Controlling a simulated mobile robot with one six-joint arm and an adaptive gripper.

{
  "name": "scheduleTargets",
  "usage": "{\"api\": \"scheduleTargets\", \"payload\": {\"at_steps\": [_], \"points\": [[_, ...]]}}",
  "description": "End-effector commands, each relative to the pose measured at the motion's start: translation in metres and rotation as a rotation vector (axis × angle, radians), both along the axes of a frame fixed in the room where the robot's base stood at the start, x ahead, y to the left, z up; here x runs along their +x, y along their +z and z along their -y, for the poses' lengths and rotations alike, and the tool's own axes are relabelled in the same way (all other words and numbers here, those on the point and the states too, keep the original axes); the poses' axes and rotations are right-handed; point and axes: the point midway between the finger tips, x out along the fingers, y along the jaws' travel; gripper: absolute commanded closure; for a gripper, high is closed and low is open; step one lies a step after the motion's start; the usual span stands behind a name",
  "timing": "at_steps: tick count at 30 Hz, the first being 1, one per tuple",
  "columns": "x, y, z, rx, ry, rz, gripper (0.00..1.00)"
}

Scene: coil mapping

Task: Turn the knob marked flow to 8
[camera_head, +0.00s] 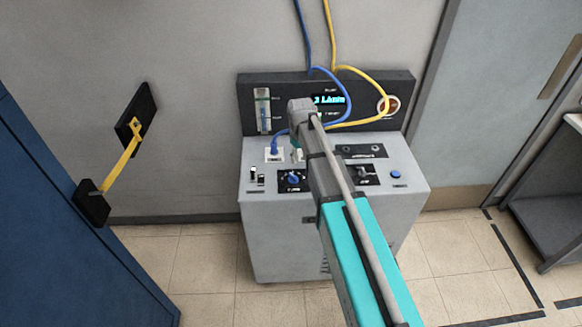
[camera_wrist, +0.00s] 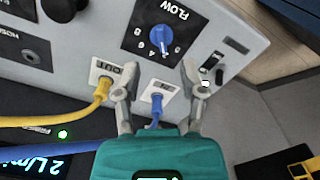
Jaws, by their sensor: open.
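The blue flow knob (camera_wrist: 160,36) sits on a black plate labelled FLOW at the top of the wrist view, with small numbers around it. Its exact setting is too small to read surely. In the head view the same knob (camera_head: 293,180) is on the left of the console's sloped top. My gripper (camera_wrist: 157,76) is open and empty, fingers apart, over the two hose sockets and short of the knob in the picture. The display (camera_wrist: 35,165) shows "2 L/min", cut off at the edge. In the head view my arm hides part of the panel.
A blue hose (camera_wrist: 154,125) and a yellow hose (camera_wrist: 50,121) plug into sockets near my fingers. Dark switches (camera_wrist: 211,62) lie right of the knob. The grey console (camera_head: 280,235) stands against the wall; a blue cabinet (camera_head: 60,230) is at left.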

Motion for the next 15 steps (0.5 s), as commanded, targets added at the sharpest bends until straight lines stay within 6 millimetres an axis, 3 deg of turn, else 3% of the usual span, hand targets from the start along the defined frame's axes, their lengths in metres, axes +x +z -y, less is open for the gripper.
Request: {"api": "scheduleTargets", "payload": {"at_steps": [1,4,15], "points": [[0.020,0.009,-0.010,0.000,0.033,0.000,0.47],[0.036,0.013,-0.021,0.000,0.082,0.000,0.47],[0.043,0.014,-0.027,0.000,0.115,0.000,0.47]]}}
